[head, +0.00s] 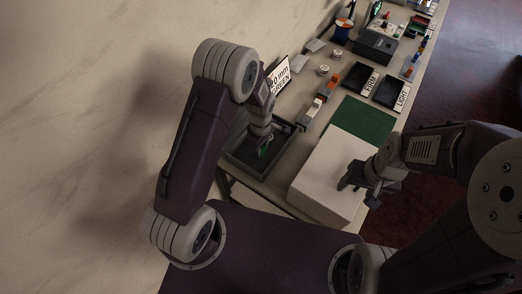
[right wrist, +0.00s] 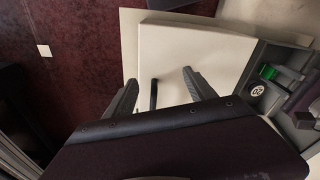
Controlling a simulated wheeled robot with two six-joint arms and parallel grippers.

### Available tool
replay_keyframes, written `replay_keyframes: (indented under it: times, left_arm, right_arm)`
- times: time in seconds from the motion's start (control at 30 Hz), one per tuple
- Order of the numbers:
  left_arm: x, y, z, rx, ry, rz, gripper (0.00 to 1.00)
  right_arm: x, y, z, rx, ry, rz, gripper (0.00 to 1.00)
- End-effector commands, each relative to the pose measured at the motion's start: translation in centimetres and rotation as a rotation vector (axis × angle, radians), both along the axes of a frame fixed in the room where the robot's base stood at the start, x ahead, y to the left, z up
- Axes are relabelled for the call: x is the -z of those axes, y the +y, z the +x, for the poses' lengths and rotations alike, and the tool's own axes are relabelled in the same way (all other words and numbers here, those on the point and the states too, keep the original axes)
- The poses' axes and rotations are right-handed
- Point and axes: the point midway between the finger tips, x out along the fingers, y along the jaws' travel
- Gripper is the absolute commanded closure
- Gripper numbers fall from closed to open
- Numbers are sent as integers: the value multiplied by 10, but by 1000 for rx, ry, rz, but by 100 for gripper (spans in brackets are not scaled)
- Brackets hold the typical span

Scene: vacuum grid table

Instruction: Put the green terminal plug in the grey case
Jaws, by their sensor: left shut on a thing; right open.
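The grey case (head: 232,152) is a dark, open, shallow box at the table's near left in the head view. Its compartments and pale walls show at the right of the right wrist view (right wrist: 285,55). My left gripper (head: 262,147) points down inside the case's outline, shut on the green terminal plug (head: 263,154), which is mostly hidden by the fingers. A green piece also shows over the case in the right wrist view (right wrist: 268,72). I cannot tell whether the plug touches the floor.
A round label marked 20 (right wrist: 257,90) shows by the case. A green mat (head: 361,121), small blocks (head: 312,110), a printed card (head: 278,75) and black trays marked FIRM (head: 360,80) and LIGHT (head: 391,92) lie beyond. The wall stands close at left.

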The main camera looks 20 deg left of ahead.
Motion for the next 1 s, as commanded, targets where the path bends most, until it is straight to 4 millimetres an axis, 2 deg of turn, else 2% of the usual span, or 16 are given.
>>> replay_keyframes:
  times: [0.13,0.5,0.53,0.6,0.87,1.0]
  left_arm:
    - [20,0,0,0,1,0,100]
    - [27,0,0,0,0,0,100]
    - [25,0,0,0,-1,0,62]
    - [25,0,0,0,-1,0,48]
    - [25,0,0,0,0,0,48]
    - [16,0,1,0,-3,0,48]
  right_arm:
    - [-3,0,0,0,0,0,36]
    - [1,0,0,0,0,0,36]
    - [0,0,0,0,0,0,36]
    - [-1,0,0,0,0,0,36]
    - [-1,0,0,0,0,0,36]
    - [-2,0,0,0,0,0,36]
